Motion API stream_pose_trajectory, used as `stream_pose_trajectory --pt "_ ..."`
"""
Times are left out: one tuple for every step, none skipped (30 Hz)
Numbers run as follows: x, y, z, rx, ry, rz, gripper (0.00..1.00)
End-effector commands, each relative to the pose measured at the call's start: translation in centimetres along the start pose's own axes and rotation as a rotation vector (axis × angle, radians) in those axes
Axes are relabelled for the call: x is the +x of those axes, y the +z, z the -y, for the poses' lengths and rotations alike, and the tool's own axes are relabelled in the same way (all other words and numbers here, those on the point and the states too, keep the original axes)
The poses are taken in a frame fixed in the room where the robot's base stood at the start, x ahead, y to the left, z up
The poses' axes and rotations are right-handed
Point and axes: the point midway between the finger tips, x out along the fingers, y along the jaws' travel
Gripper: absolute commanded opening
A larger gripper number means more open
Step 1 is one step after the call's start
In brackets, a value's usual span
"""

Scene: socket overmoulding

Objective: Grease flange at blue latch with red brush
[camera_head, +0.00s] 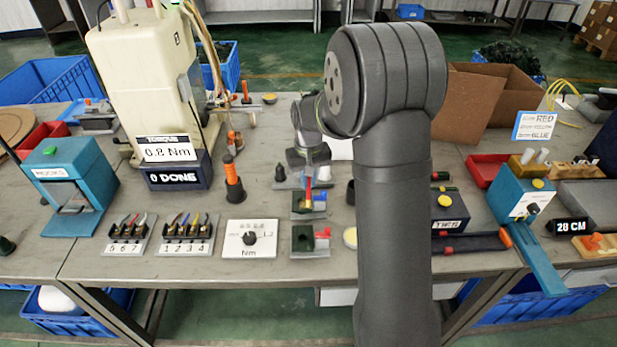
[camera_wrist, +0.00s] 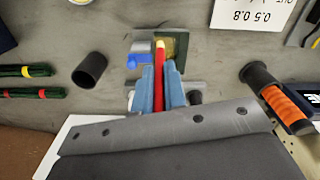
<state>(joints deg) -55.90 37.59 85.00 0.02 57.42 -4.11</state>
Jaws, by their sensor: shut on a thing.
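My gripper (camera_head: 310,172) points down at the middle of the table and is shut on the red brush (camera_head: 308,187). The wrist view shows the gripper fingers (camera_wrist: 159,92) on both sides of the red brush (camera_wrist: 159,68). The brush end is over a small dark green fixture (camera_wrist: 179,62) with a yellowish flange (camera_wrist: 168,47). The blue latch (camera_wrist: 137,61) is beside the brush, and in the head view the blue latch (camera_head: 320,197) is at the fixture's right. I cannot tell whether the bristles touch the flange.
An orange-handled tool (camera_head: 232,178) stands upright left of the gripper. A dark cup (camera_wrist: 90,69) stands near the fixture.

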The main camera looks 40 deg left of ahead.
Motion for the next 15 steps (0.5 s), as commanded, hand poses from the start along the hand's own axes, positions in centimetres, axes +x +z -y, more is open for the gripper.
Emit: stream_pose_trajectory --pt "0.0 -0.2 -0.1 0.0 0.0 0.0 0.0" --pt "0.0 -0.3 -0.1 0.0 0.0 0.0 0.0" --pt "0.0 -0.4 -0.1 0.0 0.0 0.0 0.0" --pt "0.0 -0.5 -0.2 0.0 0.0 0.0 0.0" --pt "0.0 -0.7 -0.2 0.0 0.0 0.0 0.0" --pt "-0.1 -0.9 -0.3 0.001 0.0 -0.001 0.0" --pt "-0.1 -1.1 -0.3 0.001 0.0 -0.001 0.0" --pt "-0.1 -1.2 -0.3 0.001 0.0 -0.001 0.0" --pt "-0.1 -1.4 -0.4 0.001 0.0 -0.001 0.0" --pt "-0.1 -1.5 -0.4 0.001 0.0 -0.001 0.0" --pt "-0.1 -1.6 -0.5 0.001 0.0 -0.001 0.0" --pt "-0.1 -1.7 -0.5 0.001 0.0 -0.001 0.0" --pt "-0.1 -1.7 -0.5 0.0 0.0 -0.001 0.0" --pt "-0.1 -1.7 -0.5 0.0 0.0 -0.001 0.0" --pt "-0.1 -1.6 -0.5 0.0 0.0 -0.001 0.0"
